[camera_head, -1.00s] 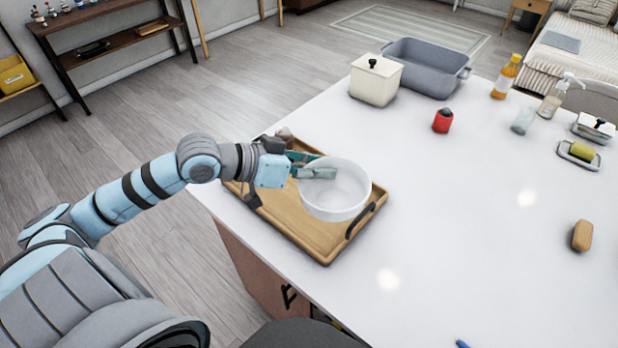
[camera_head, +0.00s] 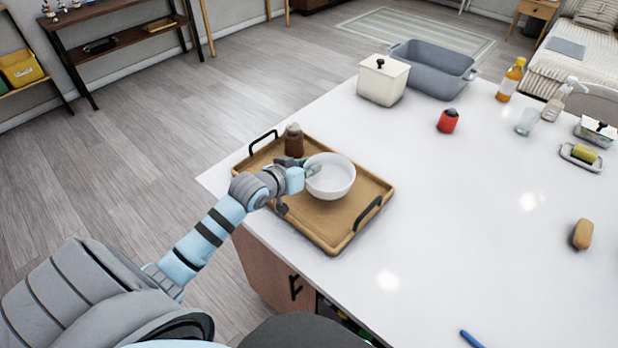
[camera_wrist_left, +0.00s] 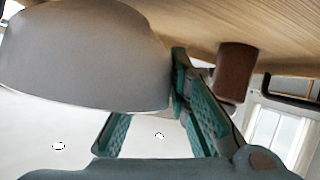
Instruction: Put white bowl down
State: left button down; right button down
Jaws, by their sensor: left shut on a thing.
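The white bowl (camera_head: 334,179) is upright, low over or on the wooden tray (camera_head: 328,232), around its middle; I cannot tell whether its base touches. My left gripper (camera_head: 311,172) is shut on the bowl's left rim. In the left wrist view, the bowl (camera_wrist_left: 80,55) fills the upper left and the green fingers (camera_wrist_left: 175,105) meet its wall. The tray's wooden surface (camera_wrist_left: 210,20) shows at the top there. My right gripper is in neither view.
A brown shaker (camera_head: 293,141) stands on the tray behind the gripper; it also shows in the left wrist view (camera_wrist_left: 236,72). The tray has black handles. A white canister (camera_head: 382,82), grey basin (camera_head: 432,70) and red item (camera_head: 447,121) stand farther back.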

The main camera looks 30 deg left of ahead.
pick_arm(q)
notch_tip(320, 180, down, 3)
jog(key=shift+w, duration=0.15)
jog(key=shift+r, duration=0.1)
jog(key=c, duration=1.5)
grip_release()
jog(key=shift+s+r, duration=0.15)
jog(key=shift+s, duration=0.2)
jog(key=p+v, duration=0.3)
jog(key=v, duration=0.8)
jog(key=shift+s+r+p, duration=0.15)
jog(key=shift+s+p, duration=0.05)
jog(key=shift+p, duration=0.1)
